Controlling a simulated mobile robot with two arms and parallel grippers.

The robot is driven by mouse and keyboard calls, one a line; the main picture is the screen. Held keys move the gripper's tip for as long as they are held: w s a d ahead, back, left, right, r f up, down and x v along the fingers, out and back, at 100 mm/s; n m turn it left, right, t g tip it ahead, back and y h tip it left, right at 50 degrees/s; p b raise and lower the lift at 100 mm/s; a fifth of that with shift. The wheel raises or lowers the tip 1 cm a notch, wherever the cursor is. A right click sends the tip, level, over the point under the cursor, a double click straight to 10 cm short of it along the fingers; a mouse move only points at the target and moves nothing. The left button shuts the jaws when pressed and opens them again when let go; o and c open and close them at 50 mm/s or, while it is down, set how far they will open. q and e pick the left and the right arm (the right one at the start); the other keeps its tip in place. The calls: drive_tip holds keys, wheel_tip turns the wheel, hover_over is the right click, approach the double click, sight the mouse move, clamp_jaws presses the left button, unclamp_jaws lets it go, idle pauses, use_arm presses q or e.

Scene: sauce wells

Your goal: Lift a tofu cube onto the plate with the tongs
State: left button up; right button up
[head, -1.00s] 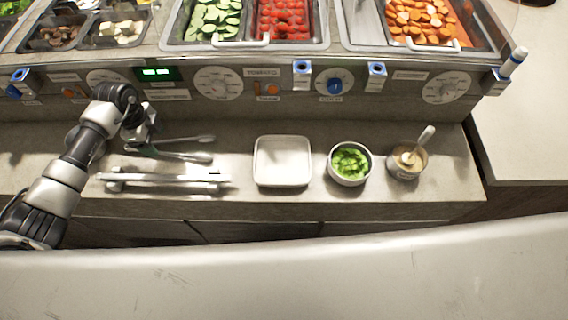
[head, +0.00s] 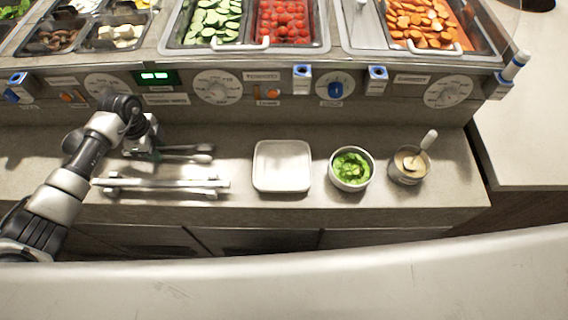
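The metal tongs (head: 188,153) lie over the counter at the left, their two tips pointing right and a small gap apart. My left gripper (head: 146,150) is at the tongs' left end and appears closed around it; its fingers are small and partly hidden by the wrist. The square white plate (head: 282,166) sits empty on the counter, right of the tongs. Pale cubes that look like tofu (head: 122,32) lie in a small well at the upper left. My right gripper is not in view.
A pale rack (head: 160,186) lies in front of the tongs. A bowl of chopped greens (head: 351,168) and a jar with a spoon (head: 408,165) stand right of the plate. Wells of cucumber (head: 213,18), tomatoes (head: 281,20) and carrots (head: 422,22) line the raised back, above a panel with dials.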

use_arm(q)
wheel_tip(320, 180, up, 12)
drive_tip(key=p, duration=1)
drive_tip(key=s+d+r+m+g+y+b, duration=0.1)
drive_tip(key=s+d+r+m, duration=0.2)
drive_tip(key=m, duration=0.9)
drive_tip(key=s+d+r+m+y+b, duration=0.1)
drive_tip(key=d+r+m, duration=0.25)
drive_tip(key=m, duration=0.95)
drive_tip(key=s+d+r+m+t+b, duration=0.1)
drive_tip(key=s+m, duration=0.4)
drive_tip(key=m, duration=0.9)
drive_tip(key=s+d+r+m+t+b, duration=0.1)
drive_tip(key=s+d+m, duration=0.3)
drive_tip(key=m, duration=1)
drive_tip(key=shift+s+r+h, duration=0.4)
drive_tip(key=shift+s+r, duration=0.25)
drive_tip(key=shift+s, duration=0.2)
